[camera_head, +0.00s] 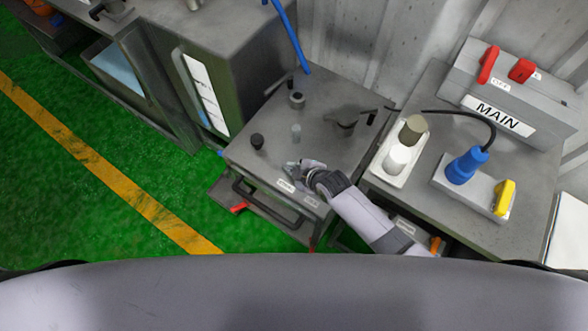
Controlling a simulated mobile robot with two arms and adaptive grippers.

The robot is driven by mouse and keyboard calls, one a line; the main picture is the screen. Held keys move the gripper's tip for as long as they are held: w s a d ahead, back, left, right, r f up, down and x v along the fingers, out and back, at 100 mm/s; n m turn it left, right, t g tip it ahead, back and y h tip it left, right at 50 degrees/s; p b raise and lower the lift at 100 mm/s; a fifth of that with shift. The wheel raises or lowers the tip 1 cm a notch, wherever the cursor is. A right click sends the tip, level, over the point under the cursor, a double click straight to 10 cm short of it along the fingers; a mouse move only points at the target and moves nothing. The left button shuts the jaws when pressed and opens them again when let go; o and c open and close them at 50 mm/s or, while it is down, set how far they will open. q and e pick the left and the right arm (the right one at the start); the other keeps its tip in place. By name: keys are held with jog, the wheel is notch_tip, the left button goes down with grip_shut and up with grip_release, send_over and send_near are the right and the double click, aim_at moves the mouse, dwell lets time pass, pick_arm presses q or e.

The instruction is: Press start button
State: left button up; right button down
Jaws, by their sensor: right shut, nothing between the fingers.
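My right gripper (290,167) is shut and empty. It is over the front part of the grey machine top (345,100), just behind two small white labels (286,185) on the front edge whose text is too small to read surely. No start button can be made out; the gripper and wrist cover the surface behind the labels. A black knob (257,142) and a short grey cylinder (296,133) stand to the left of and behind the gripper. I cannot tell whether the fingertips touch anything. My left gripper is not in view.
To the right is a bench with a MAIN panel (498,115) with red switches, a blue plug (464,166), a yellow switch (504,198) and a white tray (385,176). A grey cabinet (240,60) stands left. Levers rise from the machine top. Green floor is open at left.

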notch_tip(320, 180, up, 5)
jog(key=p, duration=0.5)
dwell(0.5)
dwell(0.4)
